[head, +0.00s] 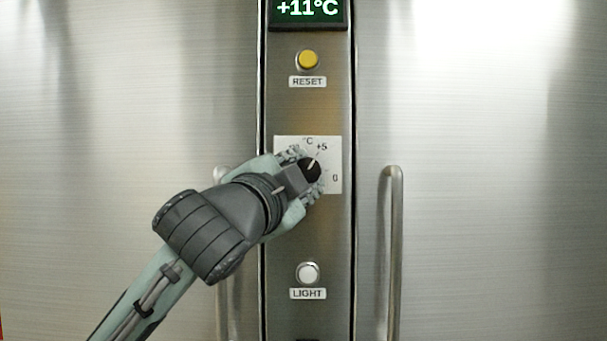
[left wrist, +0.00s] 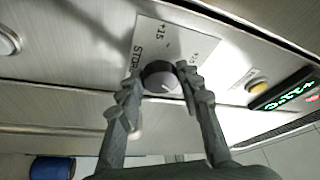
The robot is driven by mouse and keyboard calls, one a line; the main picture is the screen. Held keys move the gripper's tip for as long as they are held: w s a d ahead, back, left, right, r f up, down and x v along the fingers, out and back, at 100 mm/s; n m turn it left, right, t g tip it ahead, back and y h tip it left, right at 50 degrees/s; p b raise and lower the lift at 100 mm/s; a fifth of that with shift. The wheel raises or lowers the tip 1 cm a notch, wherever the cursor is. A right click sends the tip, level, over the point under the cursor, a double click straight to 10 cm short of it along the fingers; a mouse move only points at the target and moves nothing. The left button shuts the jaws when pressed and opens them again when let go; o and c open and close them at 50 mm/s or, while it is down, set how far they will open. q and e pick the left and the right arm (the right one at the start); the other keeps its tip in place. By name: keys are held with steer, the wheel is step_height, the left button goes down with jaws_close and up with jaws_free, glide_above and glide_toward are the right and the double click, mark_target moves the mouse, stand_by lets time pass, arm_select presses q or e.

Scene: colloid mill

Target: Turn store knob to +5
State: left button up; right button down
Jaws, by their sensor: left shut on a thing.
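The store knob (head: 311,167) is a dark round knob on a white dial plate (head: 335,157) on the steel panel. The "+5" and "0" marks show to its upper right and right. Its pale pointer line points up and slightly right, roughly toward "+5"; exact alignment is hard to tell. My left gripper (head: 305,173) is shut on the knob, one finger on each side, hiding the plate's left part. My right gripper is not in view.
A green display (head: 307,10) reads +11°C. A yellow RESET button (head: 308,60) is above the dial and a white LIGHT button (head: 308,272) below. A vertical handle (head: 394,250) stands out right of the panel; another (head: 222,290) is partly behind my arm.

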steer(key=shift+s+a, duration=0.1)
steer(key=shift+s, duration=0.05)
arm_select(q)
steer(key=o, duration=1.2)
steer(key=shift+c, duration=0.2)
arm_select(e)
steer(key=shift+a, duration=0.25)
arm_select(q)
steer(key=shift+s+a+f, duration=0.1)
steer(key=shift+s, duration=0.2)
steer(key=v, duration=0.7)
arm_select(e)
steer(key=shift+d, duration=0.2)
